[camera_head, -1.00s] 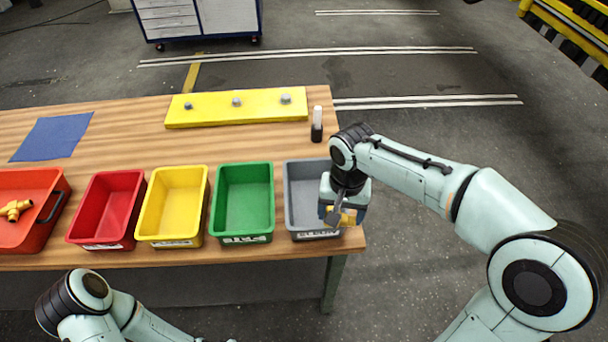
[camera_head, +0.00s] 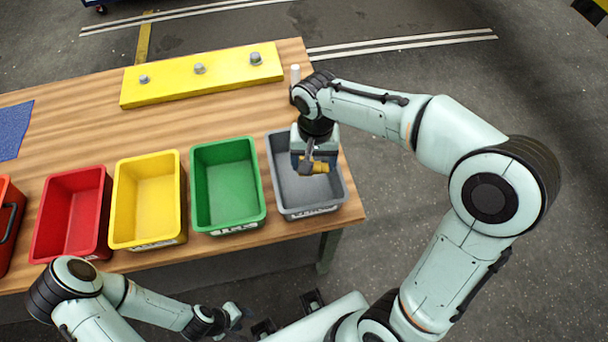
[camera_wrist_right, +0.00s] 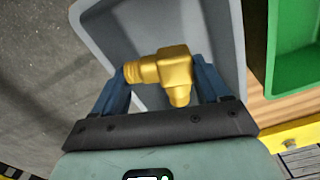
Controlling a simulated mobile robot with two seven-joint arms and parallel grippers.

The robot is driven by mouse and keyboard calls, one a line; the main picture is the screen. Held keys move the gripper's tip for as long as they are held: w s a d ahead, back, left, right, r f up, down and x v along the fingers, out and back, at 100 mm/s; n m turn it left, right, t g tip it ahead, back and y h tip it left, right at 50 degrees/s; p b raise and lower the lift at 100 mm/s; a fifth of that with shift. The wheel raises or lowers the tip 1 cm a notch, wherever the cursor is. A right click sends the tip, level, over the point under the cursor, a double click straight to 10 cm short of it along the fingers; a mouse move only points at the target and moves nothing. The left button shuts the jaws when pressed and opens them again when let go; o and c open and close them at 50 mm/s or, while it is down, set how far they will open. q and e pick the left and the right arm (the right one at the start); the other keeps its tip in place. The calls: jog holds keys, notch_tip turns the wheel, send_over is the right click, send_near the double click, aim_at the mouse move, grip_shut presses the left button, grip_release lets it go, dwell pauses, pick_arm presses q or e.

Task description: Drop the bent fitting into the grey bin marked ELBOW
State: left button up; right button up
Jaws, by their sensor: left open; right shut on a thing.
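The bent fitting (camera_head: 320,168) is brass-yellow with an elbow shape; it shows large in the right wrist view (camera_wrist_right: 176,68). My right gripper (camera_head: 311,166) is shut on it, with a blue finger on either side in the wrist view (camera_wrist_right: 165,82). It holds the fitting over the grey bin (camera_head: 310,205), the rightmost bin, whose walls also surround it in the wrist view (camera_wrist_right: 90,28). The lettering on the bin's front label is too small to read. My left gripper (camera_head: 238,314) is open and empty, low in front of the table.
A green bin (camera_head: 227,217) stands left of the grey bin, then a yellow bin (camera_head: 147,234), a red bin (camera_head: 70,248) and an orange-red tote (camera_head: 6,232).

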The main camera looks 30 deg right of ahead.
jog(key=shift+f, duration=0.65)
pick_arm(q)
jog(key=shift+s+f, duration=0.35)
jog(key=shift+f, duration=0.15)
jog(key=shift+w, duration=0.1)
pick_arm(e)
jog(key=shift+w, duration=0.1)
jog(key=o, duration=1.2)
jog(key=shift+c, duration=0.2)
pick_arm(q)
jog(key=shift+r, duration=0.1)
pick_arm(e)
jog(key=shift+r, duration=0.15)
pick_arm(q)
jog(key=w+r+p, duration=0.1)
jog(key=w+r, duration=0.1)
jog(key=shift+r+p, duration=0.3)
jog(key=shift+p, duration=0.05)
pick_arm(e)
notch_tip(320, 180, up, 13)
jog(key=shift+r, duration=0.15)
